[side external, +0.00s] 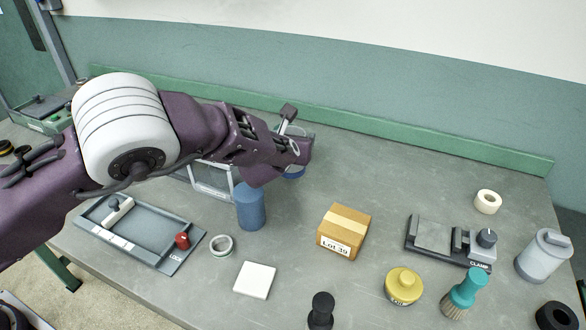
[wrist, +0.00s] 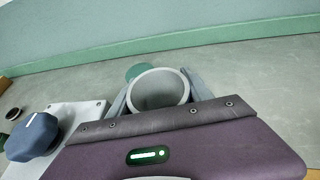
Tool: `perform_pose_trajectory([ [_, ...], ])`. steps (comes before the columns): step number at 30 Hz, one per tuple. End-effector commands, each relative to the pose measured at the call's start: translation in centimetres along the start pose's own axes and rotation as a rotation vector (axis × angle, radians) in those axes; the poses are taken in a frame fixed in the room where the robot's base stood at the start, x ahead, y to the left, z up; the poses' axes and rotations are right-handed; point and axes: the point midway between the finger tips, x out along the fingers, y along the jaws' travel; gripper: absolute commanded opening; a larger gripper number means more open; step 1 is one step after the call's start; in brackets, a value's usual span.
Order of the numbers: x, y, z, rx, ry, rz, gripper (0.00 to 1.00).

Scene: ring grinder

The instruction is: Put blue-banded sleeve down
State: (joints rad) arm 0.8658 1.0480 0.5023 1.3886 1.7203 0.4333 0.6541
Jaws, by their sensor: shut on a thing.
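My gripper (wrist: 158,98) is shut on a pale grey, open-topped sleeve (wrist: 160,88). The wrist view looks down into its round mouth, with a grey finger on either side. My gripper (side external: 291,150) also shows in the side external view, reaching over the back middle of the table (side external: 390,180). A blue patch (side external: 294,173) shows just below the fingers, probably the sleeve's band. My gripper hides most of the sleeve there, and I cannot tell whether its bottom touches the table.
A blue cylinder (side external: 250,207) stands in front of my gripper, with a clear-sided box (side external: 212,181) behind my arm. A carton (side external: 343,231), clamp (side external: 450,240), yellow tin (side external: 403,286) and grey tray (side external: 140,235) stand around. A green disc (wrist: 139,70) lies behind the sleeve.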

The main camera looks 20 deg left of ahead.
Motion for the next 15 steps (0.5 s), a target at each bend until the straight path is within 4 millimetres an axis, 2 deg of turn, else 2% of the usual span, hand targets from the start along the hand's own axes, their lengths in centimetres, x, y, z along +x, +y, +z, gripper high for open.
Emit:
perform_pose_trajectory([
  [8,1.9,0.0,-4.5,0.000,0.000,0.001,0.17],
  [15,2.1,0.0,-4.9,-0.004,-0.002,0.000,0.17],
])
